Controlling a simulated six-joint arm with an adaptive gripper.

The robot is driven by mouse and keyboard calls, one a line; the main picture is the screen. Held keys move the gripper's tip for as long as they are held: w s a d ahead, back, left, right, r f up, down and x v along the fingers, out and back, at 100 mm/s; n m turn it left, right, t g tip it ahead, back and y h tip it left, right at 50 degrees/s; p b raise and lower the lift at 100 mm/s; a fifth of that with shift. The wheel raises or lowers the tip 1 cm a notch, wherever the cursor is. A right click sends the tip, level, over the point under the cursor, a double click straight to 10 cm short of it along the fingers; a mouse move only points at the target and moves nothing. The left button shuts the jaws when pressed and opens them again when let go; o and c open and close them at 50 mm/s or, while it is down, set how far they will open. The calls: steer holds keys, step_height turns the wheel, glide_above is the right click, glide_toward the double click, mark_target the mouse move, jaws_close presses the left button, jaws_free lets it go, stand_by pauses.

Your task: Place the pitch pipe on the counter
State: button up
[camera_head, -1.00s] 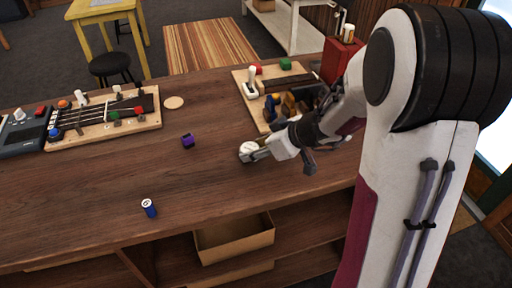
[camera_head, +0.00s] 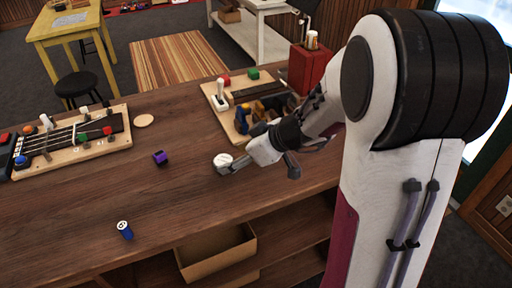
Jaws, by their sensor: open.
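A small round whitish disc, which looks like the pitch pipe (camera_head: 222,160), lies on or just above the wooden counter (camera_head: 195,200); I cannot tell which. My gripper (camera_head: 260,170) is over the counter with its fingers spread wide. The left finger reaches up to the disc and hides part of its lower edge. The darker right finger is well apart from it. The disc is not between the two fingers, and I cannot tell whether the left one touches it.
A purple block (camera_head: 160,158) and a blue cylinder (camera_head: 125,230) stand on the counter to the left. A wooden tool board (camera_head: 222,108) and red box (camera_head: 308,70) stand behind my gripper. A ukulele-neck board (camera_head: 85,150) lies far left. An open drawer-like box (camera_head: 215,255) sits below.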

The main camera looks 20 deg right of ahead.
steer(key=v, duration=0.8)
steer(key=shift+s+d+r, duration=0.15)
steer(key=shift+s+r, duration=0.1)
steer(key=shift+s, duration=0.05)
stand_by(0.4)
steer(key=s+a+r+m+g+h, duration=0.1)
steer(key=s+a+r+m+g, duration=0.15)
steer(key=s+a, duration=0.65)
steer(key=s+d+r+m+h, duration=0.2)
steer(key=s+m+h, duration=0.2)
steer(key=s, duration=0.8)
steer(key=shift+d+m+t, duration=0.35)
steer(key=shift+d+t, duration=0.05)
steer(key=shift+t, duration=0.05)
stand_by(2.2)
